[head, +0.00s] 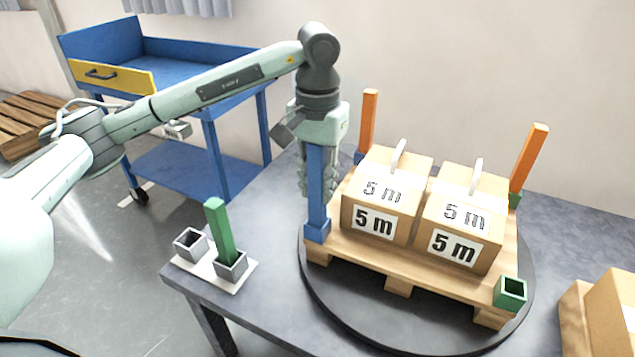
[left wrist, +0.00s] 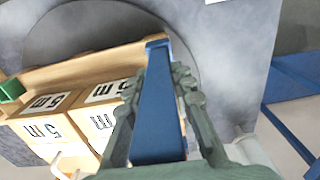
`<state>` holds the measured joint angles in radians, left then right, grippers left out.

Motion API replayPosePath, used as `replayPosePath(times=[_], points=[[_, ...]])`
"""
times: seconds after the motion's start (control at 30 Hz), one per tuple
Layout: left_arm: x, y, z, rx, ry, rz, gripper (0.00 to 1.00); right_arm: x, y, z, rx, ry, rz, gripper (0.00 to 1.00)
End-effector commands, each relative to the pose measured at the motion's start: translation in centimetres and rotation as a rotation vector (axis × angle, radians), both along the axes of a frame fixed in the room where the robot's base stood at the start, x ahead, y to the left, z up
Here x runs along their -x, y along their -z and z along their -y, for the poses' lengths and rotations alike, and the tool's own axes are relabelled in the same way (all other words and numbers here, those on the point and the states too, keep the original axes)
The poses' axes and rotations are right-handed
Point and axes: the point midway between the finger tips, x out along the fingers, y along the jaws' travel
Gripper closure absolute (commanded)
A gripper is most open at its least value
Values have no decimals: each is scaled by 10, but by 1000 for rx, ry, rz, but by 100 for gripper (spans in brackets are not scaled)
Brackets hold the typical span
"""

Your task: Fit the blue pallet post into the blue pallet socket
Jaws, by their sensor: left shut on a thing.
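My left gripper (head: 317,185) is shut on the blue pallet post (head: 316,170), which stands upright. The post also shows between the fingers in the left wrist view (left wrist: 158,110). The blue pallet socket (head: 317,232) is at the near left corner of the wooden pallet (head: 400,257). The post's lower end meets the socket's top opening and appears to go into it; how deep it sits is hidden. My right gripper is not in view.
Two boxes marked 5 m (head: 378,205) (head: 459,225) sit on the pallet. Orange posts (head: 369,120) (head: 529,157) stand at its back corners. The front right green socket (head: 510,292) is empty. A green post (head: 219,230) stands in a grey holder left of the round turntable (head: 340,300).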

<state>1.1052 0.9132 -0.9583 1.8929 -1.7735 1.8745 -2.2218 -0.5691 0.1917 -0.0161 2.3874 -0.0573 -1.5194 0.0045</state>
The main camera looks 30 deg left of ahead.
Motion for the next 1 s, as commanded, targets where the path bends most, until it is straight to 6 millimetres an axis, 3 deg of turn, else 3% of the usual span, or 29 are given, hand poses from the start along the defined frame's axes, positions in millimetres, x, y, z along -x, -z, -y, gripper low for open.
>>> replayPosePath(times=[0.7, 0.73, 0.9, 1.0], points=[[0, 19, 0, 0, 0, 0, 100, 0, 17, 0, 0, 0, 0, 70], [0, 18, 0, 0, 0, 1, 74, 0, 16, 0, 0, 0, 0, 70], [0, 17, 0, 0, 0, 1, 53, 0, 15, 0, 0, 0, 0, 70], [0, 17, 0, 0, 0, 0, 53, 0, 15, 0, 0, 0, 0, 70]])
